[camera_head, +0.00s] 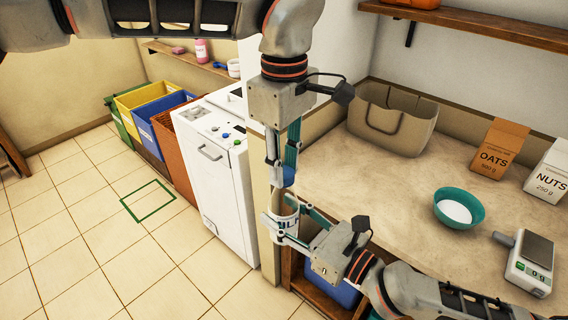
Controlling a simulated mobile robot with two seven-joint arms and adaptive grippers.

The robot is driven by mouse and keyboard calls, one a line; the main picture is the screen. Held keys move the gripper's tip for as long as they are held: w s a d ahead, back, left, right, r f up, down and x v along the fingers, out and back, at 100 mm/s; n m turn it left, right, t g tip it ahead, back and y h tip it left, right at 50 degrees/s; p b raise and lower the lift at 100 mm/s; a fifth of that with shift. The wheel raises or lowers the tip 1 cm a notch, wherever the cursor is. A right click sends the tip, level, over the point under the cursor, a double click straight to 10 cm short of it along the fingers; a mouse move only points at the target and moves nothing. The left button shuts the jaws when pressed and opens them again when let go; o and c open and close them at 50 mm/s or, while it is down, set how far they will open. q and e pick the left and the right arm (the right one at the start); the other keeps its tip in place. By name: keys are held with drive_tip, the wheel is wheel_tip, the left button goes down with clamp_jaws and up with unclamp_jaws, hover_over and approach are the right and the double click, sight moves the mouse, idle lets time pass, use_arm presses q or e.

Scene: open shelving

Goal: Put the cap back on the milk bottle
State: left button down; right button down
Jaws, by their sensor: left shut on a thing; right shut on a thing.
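The white milk bottle (283,208) with dark lettering is in the middle of the head view, upright in front of the counter's left end. My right gripper (287,224) comes from the lower right and is shut around it. My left gripper (283,168) points down from above and is shut on the blue cap (288,178). The cap is just above the bottle's top.
The counter (375,185) holds a beige basket (392,118), an oats box (500,150), a nuts box (550,172), a teal bowl (460,207) and a scale (528,262). A white appliance (215,165) and colored bins (155,112) stand left. The tiled floor (90,230) is clear.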

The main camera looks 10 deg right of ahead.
use_arm(q)
drive_tip(key=c, duration=1.6)
unclamp_jaws()
drive_tip(key=shift+c, duration=0.2)
wheel_tip(320, 180, up, 12)
